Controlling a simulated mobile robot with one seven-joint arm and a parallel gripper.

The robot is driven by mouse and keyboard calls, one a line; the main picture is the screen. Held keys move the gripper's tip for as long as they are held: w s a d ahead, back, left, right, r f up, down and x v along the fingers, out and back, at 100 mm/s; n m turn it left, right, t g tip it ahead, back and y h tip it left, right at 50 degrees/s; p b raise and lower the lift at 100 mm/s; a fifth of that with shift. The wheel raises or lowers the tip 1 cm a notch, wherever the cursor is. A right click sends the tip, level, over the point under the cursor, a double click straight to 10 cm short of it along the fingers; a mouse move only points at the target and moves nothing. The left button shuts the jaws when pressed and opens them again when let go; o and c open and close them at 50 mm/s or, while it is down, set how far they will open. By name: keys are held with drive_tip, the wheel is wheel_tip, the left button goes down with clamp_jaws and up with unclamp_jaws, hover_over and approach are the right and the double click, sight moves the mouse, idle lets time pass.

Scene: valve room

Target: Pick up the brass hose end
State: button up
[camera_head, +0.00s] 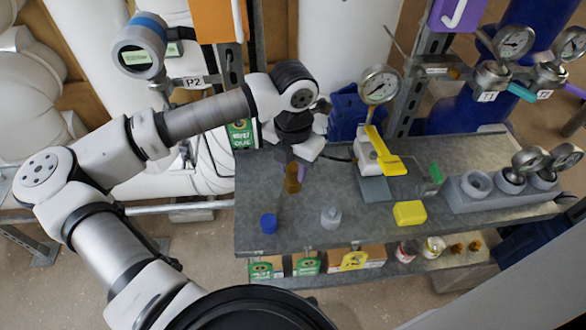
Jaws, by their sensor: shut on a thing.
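The brass hose end (292,184) is a small brown-gold piece at the left part of the grey metal bench (340,235). My gripper (295,164) reaches down over it from above and is shut on its upper part. The hose end is upright. I cannot tell whether its foot touches the bench top. The fingers partly hide its top, and a purple thing (302,172) shows just to the right of them.
A blue cap (268,223), a grey fitting (330,216) and a yellow block (409,212) stand on the bench front. A gauge with a yellow lever (384,150) stands to the right. A grey holder with gauges (490,195) fills the right end.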

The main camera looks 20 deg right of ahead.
sight(293, 166)
wheel_tip(293, 166, up, 10)
drive_tip(key=b, duration=0.2)
drive_tip(key=shift+b, duration=0.3)
drive_tip(key=shift+o, duration=1.1)
drive_tip(key=shift+c, duration=0.9)
drive_tip(key=shift+a, duration=0.1)
